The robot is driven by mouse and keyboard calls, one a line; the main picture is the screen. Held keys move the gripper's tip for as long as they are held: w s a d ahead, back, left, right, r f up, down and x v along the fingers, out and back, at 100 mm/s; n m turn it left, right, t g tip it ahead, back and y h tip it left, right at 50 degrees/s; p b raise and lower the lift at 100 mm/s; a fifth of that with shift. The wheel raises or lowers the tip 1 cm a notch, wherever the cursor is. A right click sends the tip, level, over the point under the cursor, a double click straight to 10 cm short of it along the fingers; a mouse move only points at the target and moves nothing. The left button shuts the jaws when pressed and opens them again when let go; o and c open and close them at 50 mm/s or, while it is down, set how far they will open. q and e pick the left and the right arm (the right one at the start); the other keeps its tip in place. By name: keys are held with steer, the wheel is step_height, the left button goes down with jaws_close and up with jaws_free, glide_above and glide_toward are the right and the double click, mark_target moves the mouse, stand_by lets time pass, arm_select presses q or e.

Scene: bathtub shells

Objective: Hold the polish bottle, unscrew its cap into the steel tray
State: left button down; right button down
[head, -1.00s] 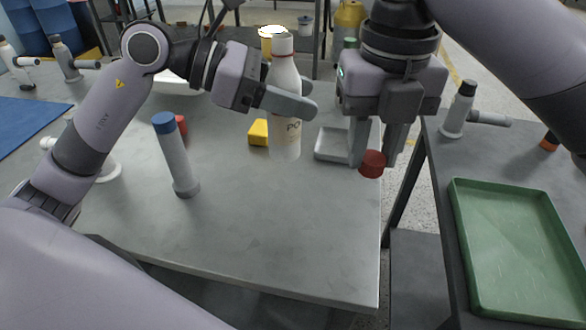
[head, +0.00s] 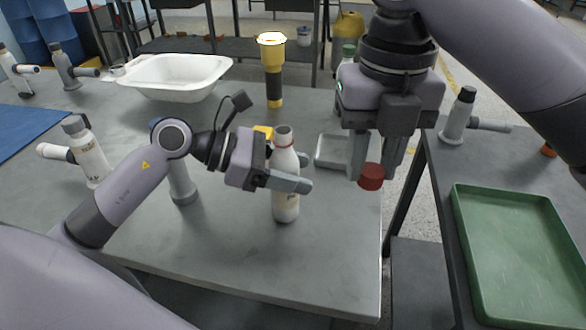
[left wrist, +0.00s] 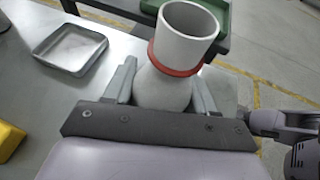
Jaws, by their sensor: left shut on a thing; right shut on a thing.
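The white polish bottle (head: 286,207) is upright and uncapped, with a red ring round its neck. My left gripper (head: 290,183) is shut on it. In the left wrist view the bottle (left wrist: 185,40) shows its open mouth between the two fingers (left wrist: 165,88). My right gripper (head: 375,172) points down and is shut on the red cap (head: 371,178), to the right of the bottle. The steel tray (head: 333,163) lies on the table behind and left of the cap, partly hidden by the right gripper. It also shows empty in the left wrist view (left wrist: 98,42).
A yellow block (head: 263,132) lies behind the bottle, and a yellow-black torch (head: 274,80) stands farther back. A white basin (head: 160,97) is at the back left. A green tray (head: 470,270) is on the right table. The front of the grey table (head: 240,260) is clear.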

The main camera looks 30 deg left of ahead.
arm_select(q)
steer(key=shift+f+b, duration=0.2)
steer(key=shift+b, duration=0.1)
steer(key=shift+c, duration=1.8)
jaws_free()
steer(key=shift+r, duration=0.1)
steer(key=shift+r, duration=0.1)
